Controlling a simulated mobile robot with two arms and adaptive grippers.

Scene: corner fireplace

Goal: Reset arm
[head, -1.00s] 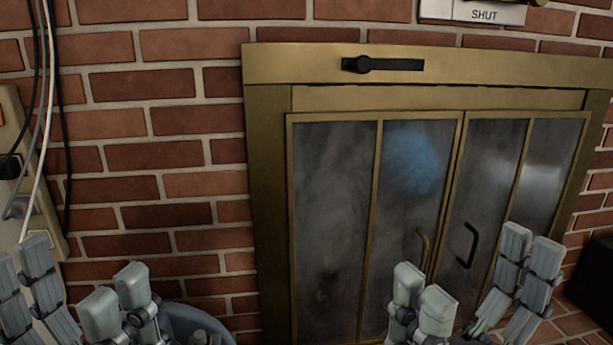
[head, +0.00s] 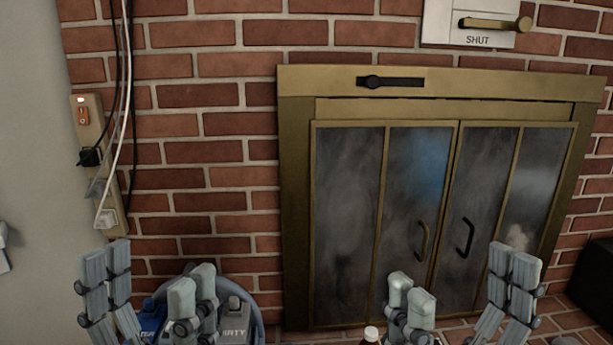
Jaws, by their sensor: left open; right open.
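My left gripper (head: 150,290) is at the lower left of the head view, its fingers spread wide apart with nothing between them. My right gripper (head: 460,298) is at the lower right, also open and empty, in front of the lower part of the fireplace doors. Both grippers point upward in the picture and appear apart from the wall and the fireplace. The arms behind them are mostly below the picture edge.
A brass-framed fireplace (head: 297,200) with closed glass doors stands in a brick wall. Above it is a plate marked SHUT (head: 440,22) with a brass lever. A power strip (head: 88,120) with cables is at left. A blue and grey device (head: 236,312) sits behind my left gripper.

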